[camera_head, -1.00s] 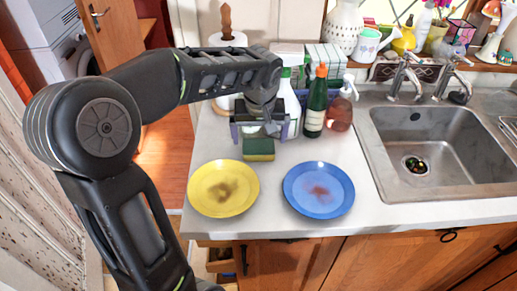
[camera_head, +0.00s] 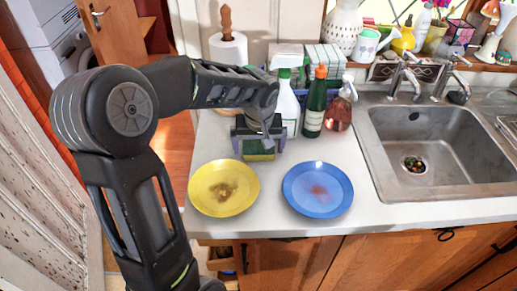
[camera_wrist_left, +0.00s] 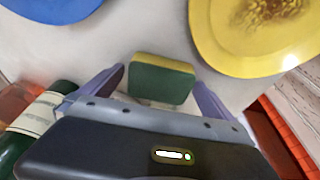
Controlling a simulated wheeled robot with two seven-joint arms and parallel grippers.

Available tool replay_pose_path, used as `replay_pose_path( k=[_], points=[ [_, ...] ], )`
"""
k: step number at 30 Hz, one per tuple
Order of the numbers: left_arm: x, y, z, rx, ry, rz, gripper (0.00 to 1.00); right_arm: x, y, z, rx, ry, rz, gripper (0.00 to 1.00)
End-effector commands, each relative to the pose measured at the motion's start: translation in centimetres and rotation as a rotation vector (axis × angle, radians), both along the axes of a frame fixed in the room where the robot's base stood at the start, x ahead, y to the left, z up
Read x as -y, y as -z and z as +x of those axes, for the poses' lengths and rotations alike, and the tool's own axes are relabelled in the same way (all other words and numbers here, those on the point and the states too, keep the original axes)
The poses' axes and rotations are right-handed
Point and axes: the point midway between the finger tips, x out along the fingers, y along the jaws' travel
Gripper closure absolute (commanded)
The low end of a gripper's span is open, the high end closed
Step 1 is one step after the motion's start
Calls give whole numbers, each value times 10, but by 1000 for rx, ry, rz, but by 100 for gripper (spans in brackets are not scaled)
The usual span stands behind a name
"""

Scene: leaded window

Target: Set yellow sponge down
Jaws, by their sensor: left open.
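The yellow sponge with a green side (camera_head: 259,156) rests on the white countertop behind the plates. It also shows in the left wrist view (camera_wrist_left: 162,82), between the two purple-grey fingers. My left gripper (camera_head: 259,148) is open, with one finger on each side of the sponge. Gaps show between the sponge and both fingers in the wrist view. The gripper hides part of the sponge in the head view. My right gripper is not in view.
A yellow plate with a brown stain (camera_head: 224,188) and a blue plate with a reddish stain (camera_head: 318,190) lie near the counter's front edge. A white spray bottle (camera_head: 287,105), green bottle (camera_head: 314,105) and reddish soap dispenser (camera_head: 338,112) stand close behind. The sink (camera_head: 440,150) is at right.

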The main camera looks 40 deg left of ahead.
Motion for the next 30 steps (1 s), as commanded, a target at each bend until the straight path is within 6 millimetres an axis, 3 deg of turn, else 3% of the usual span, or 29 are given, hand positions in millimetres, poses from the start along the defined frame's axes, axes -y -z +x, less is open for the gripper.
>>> replay_pose_path(
  k=[9,30],
  points=[
    [0,0,0,0,0,0,2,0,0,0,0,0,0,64],
    [0,0,0,0,0,0,58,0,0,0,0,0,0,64]
  ],
)
